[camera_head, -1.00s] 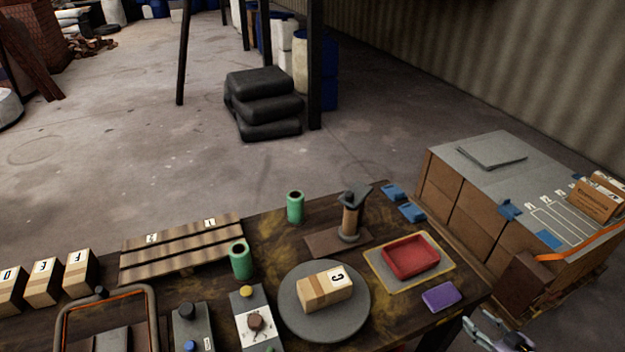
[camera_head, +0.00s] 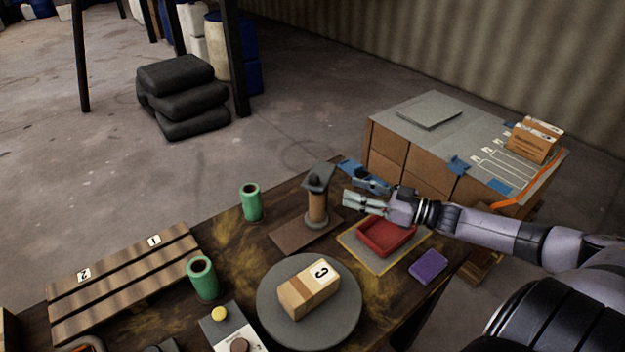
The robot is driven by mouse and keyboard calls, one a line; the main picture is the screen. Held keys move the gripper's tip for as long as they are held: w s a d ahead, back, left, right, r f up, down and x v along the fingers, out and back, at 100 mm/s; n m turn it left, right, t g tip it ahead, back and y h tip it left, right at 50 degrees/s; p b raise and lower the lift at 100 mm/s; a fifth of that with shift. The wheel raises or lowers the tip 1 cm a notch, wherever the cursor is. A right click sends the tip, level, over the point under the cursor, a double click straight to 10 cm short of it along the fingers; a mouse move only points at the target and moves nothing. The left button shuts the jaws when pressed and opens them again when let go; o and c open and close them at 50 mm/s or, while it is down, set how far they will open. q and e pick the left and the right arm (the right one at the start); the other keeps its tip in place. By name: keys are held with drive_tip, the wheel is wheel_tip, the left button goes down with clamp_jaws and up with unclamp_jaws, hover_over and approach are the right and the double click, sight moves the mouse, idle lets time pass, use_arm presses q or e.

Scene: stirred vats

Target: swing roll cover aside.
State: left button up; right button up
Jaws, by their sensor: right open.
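The roll stand has a brown upright roll (camera_head: 317,209) on a flat brown base (camera_head: 290,238). A dark grey cover (camera_head: 318,178) sits over the top of the roll. My right gripper (camera_head: 347,200) reaches in from the right, with its fingers pointing left toward the roll. It is open and empty, and appears a short gap to the right of the roll and cover. My left gripper is not in view.
A red tray (camera_head: 386,240) lies below my right gripper, with a purple block (camera_head: 428,267) near it. Green cylinders (camera_head: 251,203) and blue pieces (camera_head: 352,168) are near the stand.

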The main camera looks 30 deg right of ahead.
sight(319, 179)
drive_tip(key=x, duration=0.5)
drive_tip(key=shift+r, duration=0.1)
drive_tip(key=x, duration=0.5)
drive_tip(key=shift+w+a, duration=0.2)
drive_tip(key=shift+w, duration=0.1)
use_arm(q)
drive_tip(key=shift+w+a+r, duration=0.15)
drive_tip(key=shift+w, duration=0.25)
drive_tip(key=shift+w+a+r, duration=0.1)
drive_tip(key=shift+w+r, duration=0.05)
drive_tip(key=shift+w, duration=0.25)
use_arm(e)
drive_tip(key=shift+w+a, duration=0.35)
drive_tip(key=shift+w, duration=0.15)
drive_tip(key=shift+c, duration=0.2)
clamp_jaws()
drive_tip(key=shift+d, duration=0.1)
